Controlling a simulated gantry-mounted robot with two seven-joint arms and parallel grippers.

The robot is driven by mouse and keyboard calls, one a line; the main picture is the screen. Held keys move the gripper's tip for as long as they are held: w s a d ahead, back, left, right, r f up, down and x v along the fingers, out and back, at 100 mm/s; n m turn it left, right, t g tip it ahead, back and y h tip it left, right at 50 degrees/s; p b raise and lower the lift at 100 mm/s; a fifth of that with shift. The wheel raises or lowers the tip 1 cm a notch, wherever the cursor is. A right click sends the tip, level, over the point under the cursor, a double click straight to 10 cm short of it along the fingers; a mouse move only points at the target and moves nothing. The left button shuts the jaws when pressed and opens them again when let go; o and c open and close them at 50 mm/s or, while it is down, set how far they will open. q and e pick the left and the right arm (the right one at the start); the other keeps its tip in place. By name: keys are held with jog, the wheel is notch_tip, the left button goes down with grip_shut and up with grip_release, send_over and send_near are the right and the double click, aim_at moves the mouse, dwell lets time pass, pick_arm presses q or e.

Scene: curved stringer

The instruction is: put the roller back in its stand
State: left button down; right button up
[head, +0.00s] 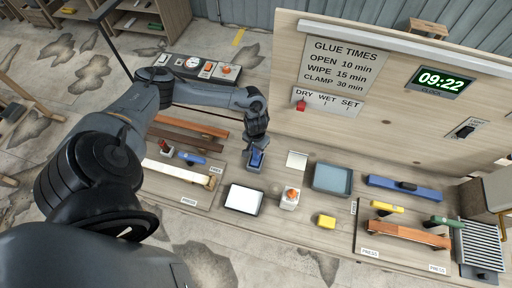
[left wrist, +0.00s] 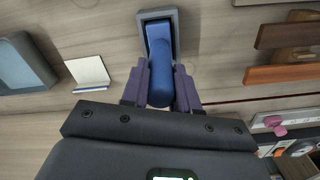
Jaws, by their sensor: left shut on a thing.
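The blue roller (left wrist: 174,72) is between the fingers of my left gripper (left wrist: 161,88), which is shut on it. The roller's far end overlaps the open grey stand (left wrist: 174,18) in the left wrist view. I cannot tell whether it rests on the stand's floor. In the head view the left gripper (head: 257,146) points down over the roller (head: 256,157) and the small grey stand (head: 253,168) on the bench. The gripper partly hides the roller. My right gripper is not in view.
Wooden strips (head: 188,132) lie to the left. A glue-times board (head: 345,68) rises behind. Some bare bench lies around the stand.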

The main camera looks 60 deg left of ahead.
pick_arm(q)
jog(key=shift+f, duration=0.4)
jog(key=c, duration=0.8)
grip_release()
jog(key=shift+o, duration=0.4)
jog(key=o, duration=0.5)
jog(key=shift+r, duration=0.1)
